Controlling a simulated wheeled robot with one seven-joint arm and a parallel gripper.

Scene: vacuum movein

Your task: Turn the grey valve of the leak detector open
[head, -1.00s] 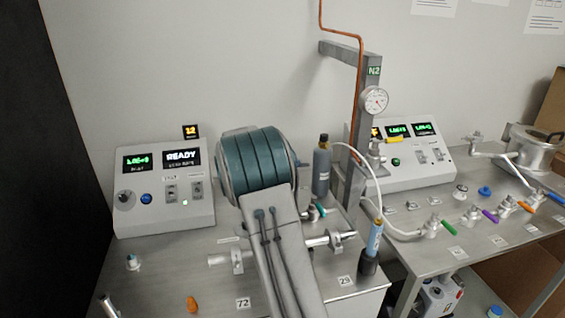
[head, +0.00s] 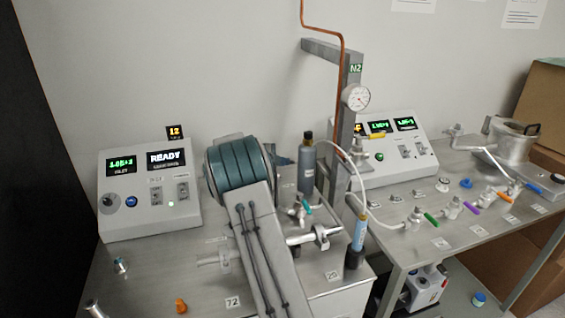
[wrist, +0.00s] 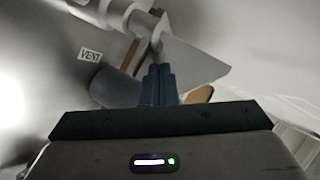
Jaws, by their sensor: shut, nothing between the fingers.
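The leak detector console (head: 150,190) stands at the left in the head view, with a lit screen reading READY. In the wrist view my gripper (wrist: 158,82) is shut and empty, its dark blue fingers together. A flat grey wedge-shaped piece (wrist: 192,70), which looks like the grey valve's handle, lies just beyond and beside the fingertips. A pale pipe fitting (wrist: 125,15) runs to it from the upper left. I cannot tell whether the fingers touch the handle. In the head view my arm hides the gripper and the grey valve.
A VENT label (wrist: 90,54) is beside the fitting. A teal-handled valve (head: 307,207) and a dark bottle (head: 308,165) stand right of my arm. A blue-labelled cylinder (head: 358,235) is at the bench edge. The right bench (head: 400,255) carries several coloured-handle valves.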

